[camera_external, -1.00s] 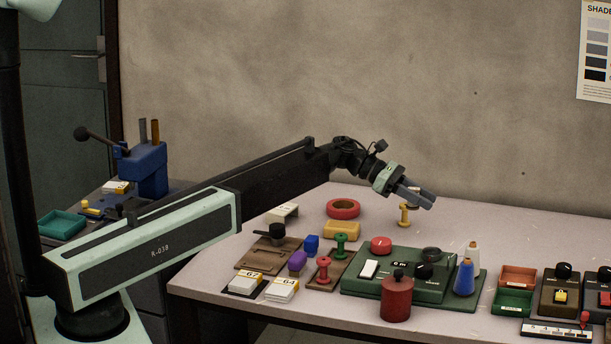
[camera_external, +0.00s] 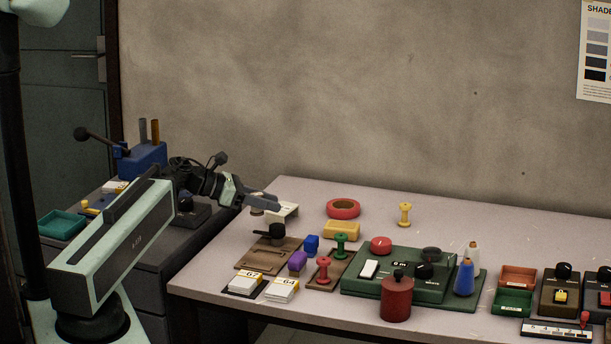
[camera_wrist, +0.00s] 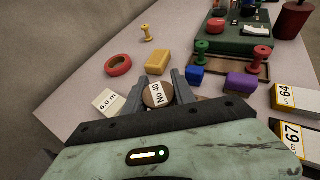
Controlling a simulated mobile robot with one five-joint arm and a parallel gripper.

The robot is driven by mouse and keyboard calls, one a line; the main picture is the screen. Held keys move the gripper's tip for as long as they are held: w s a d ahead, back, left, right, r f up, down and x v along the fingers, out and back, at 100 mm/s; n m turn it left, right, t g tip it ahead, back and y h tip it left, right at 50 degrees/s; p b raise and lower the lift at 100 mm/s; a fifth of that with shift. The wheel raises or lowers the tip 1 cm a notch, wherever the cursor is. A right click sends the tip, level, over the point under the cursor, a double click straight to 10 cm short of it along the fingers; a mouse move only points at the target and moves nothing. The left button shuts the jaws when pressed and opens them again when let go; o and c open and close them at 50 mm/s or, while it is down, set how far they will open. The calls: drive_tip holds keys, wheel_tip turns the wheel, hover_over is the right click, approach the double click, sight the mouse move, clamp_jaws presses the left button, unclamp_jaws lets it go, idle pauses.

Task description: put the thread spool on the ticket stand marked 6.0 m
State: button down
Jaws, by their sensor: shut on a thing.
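The thread spool (camera_wrist: 158,94), a brown round piece with a "No 40" label on its end, is held between the two fingers of my gripper (camera_wrist: 158,88). In the outside view the spool (camera_external: 257,211) shows as a small tan piece under the jaws of my gripper (camera_external: 264,201). The ticket stand marked 6.0 m (camera_wrist: 108,101) is a small white block just left of the jaws in the wrist view. In the outside view the ticket stand (camera_external: 286,212) is just right of the fingertips and partly behind them. The spool looks raised and apart from it.
A red ring (camera_external: 343,208) and a yellow block (camera_external: 341,230) lie right of the stand. A brown board (camera_external: 256,260) with a black-knobbed piece lies in front. A small yellow spool (camera_external: 405,214) stands farther back right. The back right tabletop is clear.

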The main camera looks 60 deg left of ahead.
drive_tip(key=shift+s+a+n+y, duration=0.15)
drive_tip(key=shift+s+a, duration=0.2)
drive_tip(key=shift+a, duration=0.3)
drive_tip(key=shift+s+a+n+y, duration=0.15)
drive_tip(key=shift+s+a, duration=0.2)
drive_tip(key=shift+a, duration=0.25)
drive_tip(key=b, duration=0.2)
hover_over(292, 207)
drive_tip(key=shift+w+a+f, duration=0.15)
drive_tip(key=shift+f, duration=0.65)
wheel_tip(292, 207, down, 4)
drive_tip(key=b, duration=0.3)
drive_tip(key=shift+r, duration=0.25)
drive_tip(key=shift+f, duration=0.1)
drive_tip(key=c, duration=1.5)
unclamp_jaws()
drive_tip(key=shift+f, duration=0.1)
drive_tip(key=o, duration=0.5)
drive_tip(key=shift+c, duration=0.2)
